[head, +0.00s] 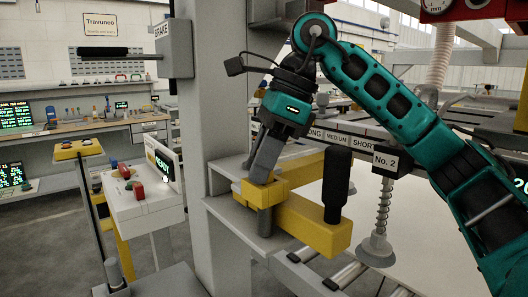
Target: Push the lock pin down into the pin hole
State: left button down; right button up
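My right gripper (264,166) comes in from the upper right and points down at the yellow bracket (312,222). Its grey fingers overlap each other from this side and reach the yellow collar at the bracket's left end. A dark grey round pin (265,222) shows below that collar, upright and close to the grey ledge (242,232). I take it to be the lock pin; its top is hidden by the fingers and the collar. I cannot see the pin hole or whether the fingers close on the pin. My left gripper is not in view.
A black upright handle (337,185) stands on the bracket's right part. A grey column (220,90) rises behind. A "READY" screen (164,163) stands left.

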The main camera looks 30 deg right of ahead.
jog(key=shift+r, duration=0.2)
jog(key=p+v, duration=0.2)
jog(key=v, duration=1)
jog(key=shift+a+f, duration=0.1)
